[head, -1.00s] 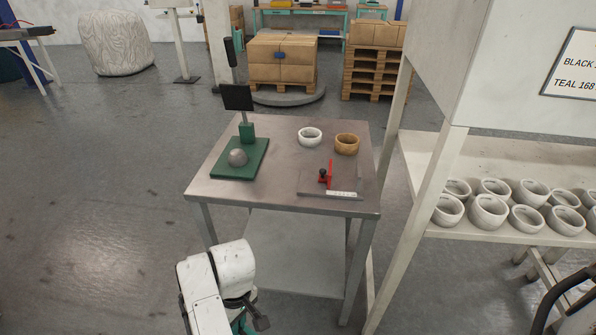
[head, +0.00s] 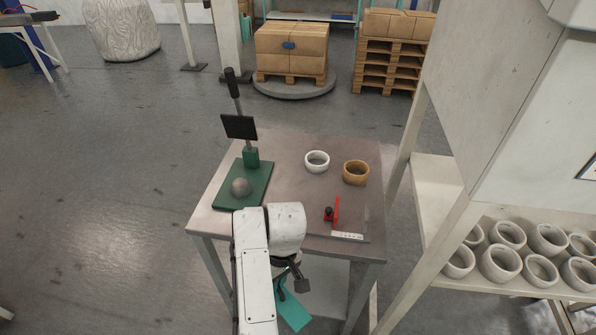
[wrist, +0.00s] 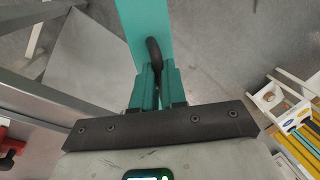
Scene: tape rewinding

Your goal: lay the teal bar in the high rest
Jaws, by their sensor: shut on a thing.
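My gripper (head: 282,288) is shut on the teal bar (head: 296,316), below and in front of the table's near edge in the head view. In the wrist view the teal bar (wrist: 147,28) runs up from between the fingers of my gripper (wrist: 157,75) and out of the top of the picture. A dark curved piece lies over the bar near the fingertips. My arm hides part of the table's front edge in the head view. I cannot make out a high rest in either view.
A metal table (head: 290,185) carries a green-based lever device (head: 250,175), a white ring (head: 317,161), a tan ring (head: 356,172) and a red clamp (head: 335,212). A shelf (head: 430,180) with several white rings stands at right.

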